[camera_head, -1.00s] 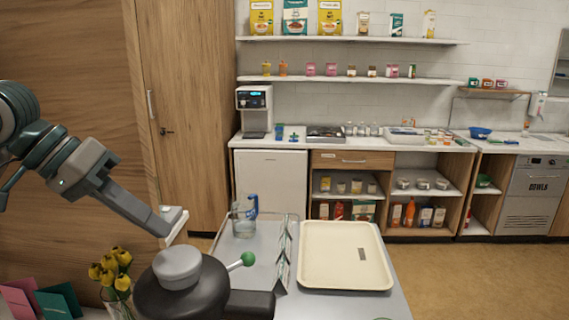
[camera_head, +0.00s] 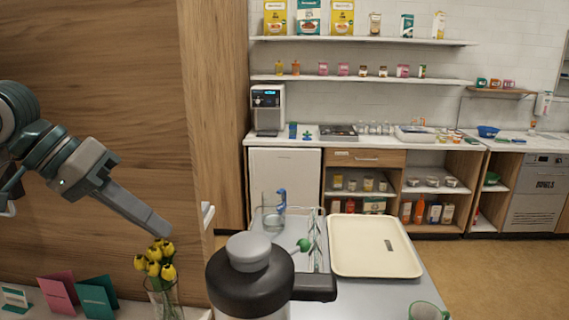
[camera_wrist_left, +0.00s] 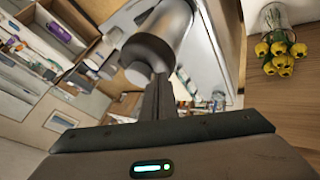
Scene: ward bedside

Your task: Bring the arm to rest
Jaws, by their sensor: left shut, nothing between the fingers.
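My left gripper (camera_head: 162,228) comes in from the left in the head view, shut and empty. It hangs in the air in front of the wood panel, just above a vase of yellow tulips (camera_head: 155,262). In the left wrist view its shut fingers (camera_wrist_left: 158,95) point toward a black-and-grey jug (camera_wrist_left: 150,52). The tulips also show there at the upper right (camera_wrist_left: 281,52). My right gripper is not in view.
The jug (camera_head: 250,280) stands in the near foreground. Behind it are a cream tray (camera_head: 345,262) and a clear container with a blue-handled item (camera_head: 274,215). A green mug (camera_head: 428,311) is at the bottom right. Pink and teal cards (camera_head: 58,294) stand left of the tulips.

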